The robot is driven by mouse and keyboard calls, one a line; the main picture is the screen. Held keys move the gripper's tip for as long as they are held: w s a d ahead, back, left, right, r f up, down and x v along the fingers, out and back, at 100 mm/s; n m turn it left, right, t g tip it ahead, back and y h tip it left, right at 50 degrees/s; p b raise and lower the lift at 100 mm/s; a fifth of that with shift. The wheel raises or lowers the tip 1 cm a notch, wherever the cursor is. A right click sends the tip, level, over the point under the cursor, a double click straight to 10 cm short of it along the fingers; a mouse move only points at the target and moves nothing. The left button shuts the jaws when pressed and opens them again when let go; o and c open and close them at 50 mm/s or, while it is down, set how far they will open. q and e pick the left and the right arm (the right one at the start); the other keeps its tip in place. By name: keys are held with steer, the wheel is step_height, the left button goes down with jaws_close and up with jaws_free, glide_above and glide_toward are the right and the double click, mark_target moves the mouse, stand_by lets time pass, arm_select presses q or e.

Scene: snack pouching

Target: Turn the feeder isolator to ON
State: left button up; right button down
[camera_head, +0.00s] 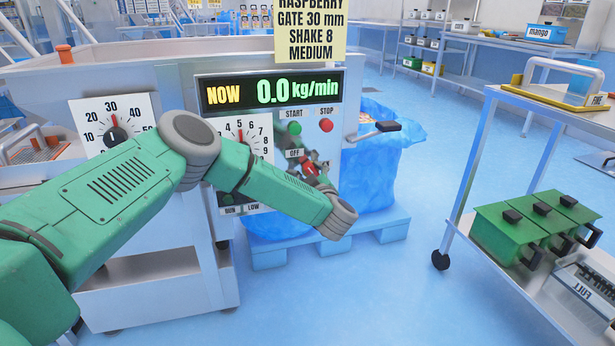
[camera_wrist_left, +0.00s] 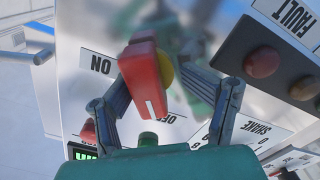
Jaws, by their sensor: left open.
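The feeder isolator is a red handle (camera_head: 310,169) on the front panel, partly hidden by my left arm in the head view. In the left wrist view the red handle (camera_wrist_left: 143,75) shows large, with a yellow part behind it. Its white line lies by the OFF label (camera_wrist_left: 166,117); the ON label (camera_wrist_left: 97,64) is to the left. My left gripper (camera_wrist_left: 160,82) is open, its fingers on either side of the handle. I cannot tell whether they touch it. In the head view the left gripper (camera_head: 319,165) is at the panel. My right gripper is not in view.
Above the isolator are the START button (camera_head: 294,128), STOP button (camera_head: 326,125) and a display (camera_head: 270,93) reading 0.0 kg/min. A lever (camera_head: 378,128) sticks out to the right. A trolley (camera_head: 478,160) with green boxes (camera_head: 507,232) stands right.

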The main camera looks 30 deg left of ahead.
arm_select(q)
steer(key=shift+d+r, duration=0.3)
steer(key=shift+d, duration=0.5)
steer(key=c, duration=0.7)
steer(key=shift+d+r, duration=0.25)
steer(key=shift+d, duration=0.1)
jaws_close()
steer(key=shift+a+f, duration=0.25)
steer(key=shift+a, duration=0.45)
steer(key=shift+d, duration=0.1)
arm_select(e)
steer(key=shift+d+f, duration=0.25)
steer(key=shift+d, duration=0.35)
arm_select(q)
steer(key=shift+d, duration=0.15)
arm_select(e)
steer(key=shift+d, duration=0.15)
